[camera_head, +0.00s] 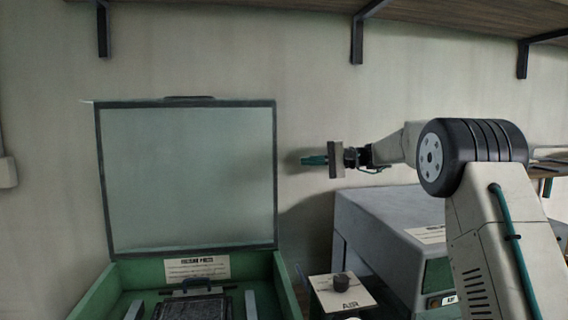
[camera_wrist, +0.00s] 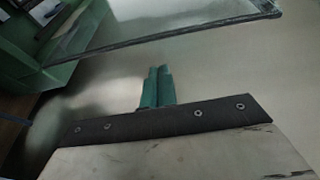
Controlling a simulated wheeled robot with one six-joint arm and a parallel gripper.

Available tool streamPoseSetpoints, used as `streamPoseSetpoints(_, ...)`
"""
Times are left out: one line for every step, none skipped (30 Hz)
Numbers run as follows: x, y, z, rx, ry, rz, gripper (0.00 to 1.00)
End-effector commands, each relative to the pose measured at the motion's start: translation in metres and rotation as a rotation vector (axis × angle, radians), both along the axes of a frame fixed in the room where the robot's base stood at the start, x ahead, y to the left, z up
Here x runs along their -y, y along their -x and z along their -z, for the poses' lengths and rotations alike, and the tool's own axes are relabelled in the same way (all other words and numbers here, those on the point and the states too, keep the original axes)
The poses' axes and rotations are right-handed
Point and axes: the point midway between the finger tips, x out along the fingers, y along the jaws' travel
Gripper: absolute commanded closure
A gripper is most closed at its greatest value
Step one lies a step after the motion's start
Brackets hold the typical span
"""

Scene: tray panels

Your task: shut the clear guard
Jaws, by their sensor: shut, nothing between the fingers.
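The clear guard (camera_head: 188,180) stands raised, nearly upright, in a dark frame at the back of a green press (camera_head: 285,285) in the head view. A dark handle (camera_head: 190,98) sits on its top edge. In the wrist view the guard (camera_wrist: 160,22) crosses the top, its dark edge running up to the right. My gripper (camera_head: 303,160) is to the right of the guard in the head view, its green fingers pointing left. The fingers (camera_wrist: 157,72) are together and empty in the wrist view, apart from the guard's edge.
A grey machine (camera_head: 385,215) stands right of the press, below my arm. A wooden shelf (camera_head: 300,10) on dark brackets hangs above. The wall is close behind.

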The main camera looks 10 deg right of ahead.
Motion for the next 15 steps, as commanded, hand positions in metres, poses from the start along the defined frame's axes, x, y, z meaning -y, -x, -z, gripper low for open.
streamPoseSetpoints(0.007, -0.010, 0.003, 0.011, -0.027, 0.008, 1.00)
streamPoseSetpoints(0.010, -0.014, 0.003, 0.018, -0.040, 0.011, 1.00)
streamPoseSetpoints(0.013, -0.018, 0.004, 0.023, -0.054, 0.015, 1.00)
streamPoseSetpoints(0.015, -0.020, 0.003, 0.028, -0.063, 0.016, 1.00)
streamPoseSetpoints(0.015, -0.022, 0.003, 0.031, -0.068, 0.017, 1.00)
streamPoseSetpoints(0.015, -0.024, 0.003, 0.034, -0.072, 0.019, 1.00)
streamPoseSetpoints(0.013, -0.025, 0.003, 0.035, -0.075, 0.019, 1.00)
streamPoseSetpoints(0.011, -0.026, 0.003, 0.035, -0.076, 0.019, 1.00)
streamPoseSetpoints(0.006, -0.028, 0.003, 0.035, -0.076, 0.018, 1.00)
streamPoseSetpoints(0.002, -0.029, 0.003, 0.035, -0.076, 0.018, 1.00)
streamPoseSetpoints(-0.002, -0.031, 0.003, 0.034, -0.076, 0.017, 1.00)
streamPoseSetpoints(-0.010, -0.033, 0.003, 0.034, -0.076, 0.017, 1.00)
streamPoseSetpoints(-0.016, -0.035, 0.004, 0.034, -0.075, 0.017, 1.00)
streamPoseSetpoints(-0.021, -0.038, 0.004, 0.034, -0.075, 0.016, 1.00)
streamPoseSetpoints(-0.030, -0.041, 0.004, 0.034, -0.075, 0.016, 1.00)
